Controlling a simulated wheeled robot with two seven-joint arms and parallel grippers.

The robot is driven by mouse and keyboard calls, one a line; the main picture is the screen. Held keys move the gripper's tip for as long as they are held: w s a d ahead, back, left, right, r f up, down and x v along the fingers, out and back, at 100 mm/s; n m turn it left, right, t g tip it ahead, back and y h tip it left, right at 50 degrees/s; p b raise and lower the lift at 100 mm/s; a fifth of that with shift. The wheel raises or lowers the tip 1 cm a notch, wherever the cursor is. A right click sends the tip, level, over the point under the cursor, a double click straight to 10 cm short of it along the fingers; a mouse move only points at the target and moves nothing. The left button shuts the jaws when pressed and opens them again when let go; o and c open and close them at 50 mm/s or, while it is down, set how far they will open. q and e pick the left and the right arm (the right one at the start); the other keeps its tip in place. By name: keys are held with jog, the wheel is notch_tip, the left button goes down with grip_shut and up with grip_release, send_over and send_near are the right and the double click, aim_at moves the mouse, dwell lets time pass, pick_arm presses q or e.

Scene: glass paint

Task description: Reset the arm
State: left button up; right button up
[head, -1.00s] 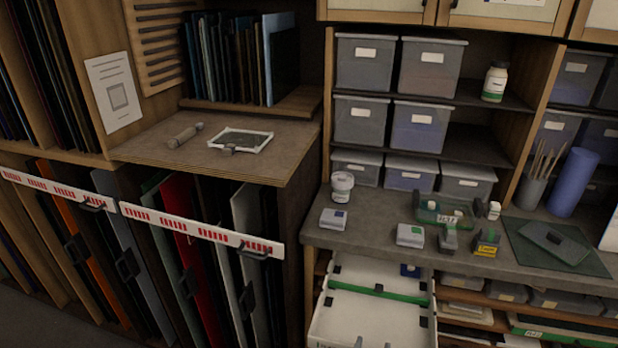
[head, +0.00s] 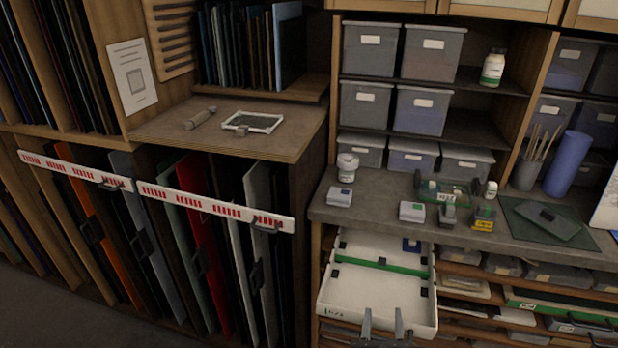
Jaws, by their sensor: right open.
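My right gripper (head: 383,318) shows at the bottom of the head view, at the front edge of the open white drawer (head: 376,292). Its two grey fingers stand apart with nothing between them. I cannot tell whether they touch the drawer front. The rest of that arm is cut off by the picture's lower edge. My left gripper is not in view.
The drawer sticks out below the grey counter (head: 375,205), which holds a white jar (head: 347,168), small boxes and a green tray (head: 447,192). At left, a red-and-white rail (head: 215,207) crosses upright glass sheets. Grey bins (head: 370,50) fill the shelves.

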notch_tip(320, 180, up, 7)
jog(key=s+a+n+t+y, duration=0.2)
jog(key=a+n+t+y, duration=0.3)
jog(key=n, duration=0.6)
jog(key=s+a+f+n+g+y, duration=0.35)
jog(key=n+g+y, duration=0.5)
jog(key=n, duration=0.75)
jog(key=s+d+f+n+g+h, duration=1)
jog(key=s+d+f, duration=0.4)
jog(key=d+f, duration=0.25)
notch_tip(320, 180, down, 32)
jog(key=g, duration=0.1)
jog(key=s+d+f, duration=0.2)
jog(key=s+f, duration=0.7)
jog(key=s, duration=0.1)
jog(key=s+d+f+g, duration=0.1)
jog(key=s+f, duration=0.8)
jog(key=shift+s+d+f+n, duration=0.2)
jog(key=shift+s+d+n, duration=0.1)
jog(key=shift+s+d, duration=0.1)
